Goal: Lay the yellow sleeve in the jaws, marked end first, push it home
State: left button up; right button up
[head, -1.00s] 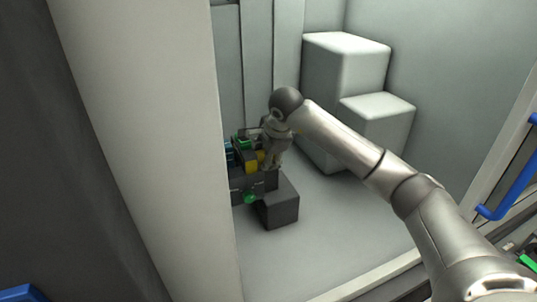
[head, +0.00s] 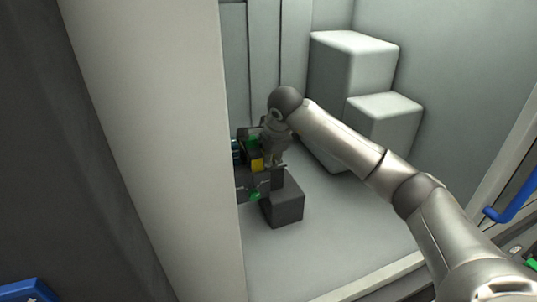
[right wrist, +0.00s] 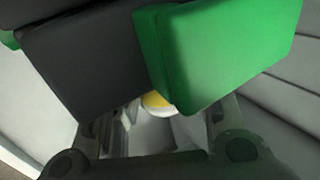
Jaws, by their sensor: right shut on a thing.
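The yellow sleeve (head: 257,165) shows as a small patch beside the chuck in the head view. My right gripper (head: 264,167) is shut on it, with its fingers mostly hidden by the wrist. The green-tipped jaws (head: 254,196) are at the left, partly cut off by the pale wall. In the right wrist view a green jaw (right wrist: 220,55) and a dark block (right wrist: 85,60) fill the top. The yellow sleeve (right wrist: 156,100) peeks out below them, between my gripper's fingers. Its marked end is hidden, and I cannot tell how far it sits in the jaws. My left gripper is out of view.
A dark block (head: 284,203) stands below the jaws. Two pale boxes (head: 350,75) stand at the back. The pale wall (head: 165,150) blocks the view on the left. The floor right of the dark block is clear. A blue handle (head: 512,200) is at the right edge.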

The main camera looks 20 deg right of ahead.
jog(key=shift+a, duration=0.35)
jog(key=o, duration=1.2)
jog(key=shift+f, duration=0.1)
jog(key=shift+o, duration=0.8)
jog(key=shift+w+f, duration=0.1)
jog(key=shift+f, duration=0.1)
jog(key=shift+a+f, duration=0.1)
jog(key=shift+f, duration=0.05)
jog(key=shift+s+r, duration=0.2)
jog(key=shift+r, duration=0.35)
jog(key=v, duration=1.1)
jog(key=shift+w+r, duration=0.2)
jog(key=shift+r, duration=0.1)
jog(key=shift+s+r, duration=0.15)
jog(key=shift+s, duration=0.05)
